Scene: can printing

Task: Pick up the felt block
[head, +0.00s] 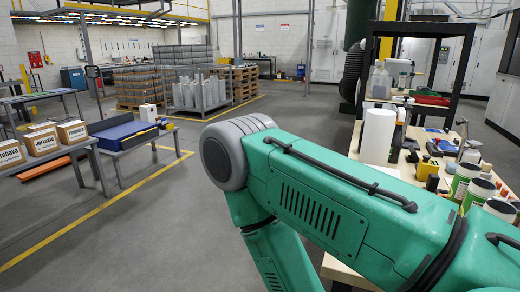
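I cannot pick out the felt block with certainty in the head view. Small items crowd the wooden workbench (350,274) on the right, among them a yellow-and-black item (427,168) and a small dark block-like item (433,183) whose material I cannot tell. Neither of my grippers is in view. A large green arm link crosses the lower right and hides much of the bench's near part.
A white paper roll (378,136) stands upright on the bench, with several green-labelled cans (463,180) at the right. A black frame (382,30) rises behind. Cardboard boxes (72,132) sit on a table at left. The floor (150,225) between is clear.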

